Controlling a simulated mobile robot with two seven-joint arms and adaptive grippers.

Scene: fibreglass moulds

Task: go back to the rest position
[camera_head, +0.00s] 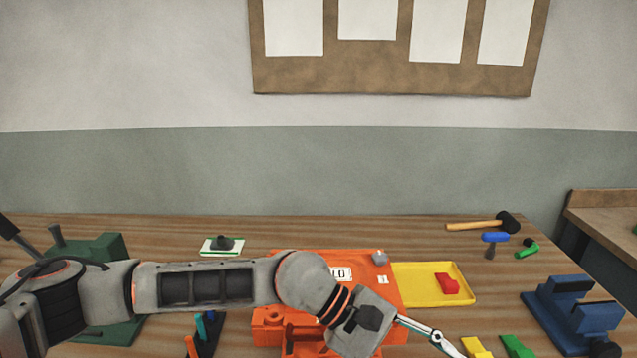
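My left arm reaches in from the left across the table, in front of the orange mould (290,262). My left gripper (437,338) points down to the right, just below the yellow tray (462,270) in the picture. One slim finger linkage shows, and the fingertips run off the bottom edge, so I cannot see whether it is open or shut or holds anything. The orange mould has a white label, partly hidden by my arm. My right gripper is not in view.
A red piece (447,284) lies in the yellow tray. A yellow piece (475,347) and a green piece (516,346) lie near the bottom edge. A blue fixture (572,312) stands right, a green machine (98,250) left behind my arm. A mallet (483,224) lies at the back.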

